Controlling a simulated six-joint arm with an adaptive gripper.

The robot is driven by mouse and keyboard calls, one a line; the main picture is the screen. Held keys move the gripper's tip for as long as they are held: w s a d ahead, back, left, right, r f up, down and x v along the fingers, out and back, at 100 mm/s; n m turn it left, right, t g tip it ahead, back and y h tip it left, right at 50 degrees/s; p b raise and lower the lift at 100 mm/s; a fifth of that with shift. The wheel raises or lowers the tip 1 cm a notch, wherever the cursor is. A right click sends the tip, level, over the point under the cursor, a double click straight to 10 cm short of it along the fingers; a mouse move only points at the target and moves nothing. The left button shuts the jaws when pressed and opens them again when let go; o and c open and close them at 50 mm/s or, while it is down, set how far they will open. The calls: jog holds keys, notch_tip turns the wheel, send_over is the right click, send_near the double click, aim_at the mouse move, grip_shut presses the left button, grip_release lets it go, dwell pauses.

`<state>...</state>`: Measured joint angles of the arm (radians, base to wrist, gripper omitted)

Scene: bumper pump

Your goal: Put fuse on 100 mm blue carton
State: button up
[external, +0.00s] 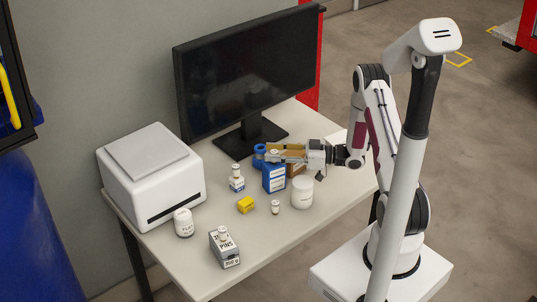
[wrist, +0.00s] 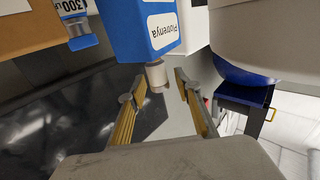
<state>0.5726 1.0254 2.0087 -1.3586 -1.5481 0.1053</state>
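The blue carton (external: 273,178) stands upright on the table, and its white label shows in the wrist view (wrist: 165,28). A small pale cylinder that looks like the fuse (wrist: 156,76) sits at the carton's top end in the wrist view, seemingly touching it. My gripper (external: 280,152) is just above the carton. In the wrist view its two yellow-brown fingers (wrist: 160,88) are apart, one on each side of the fuse, with gaps showing. In the external view the fingers mostly hide the fuse.
A white jar (external: 302,193) and small white cylinder (external: 275,208) stand in front. A monitor (external: 250,75) stands behind.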

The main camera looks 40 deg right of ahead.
jog(key=shift+r, duration=0.15)
jog(key=v, duration=1.2)
dwell(0.4)
dwell(0.5)
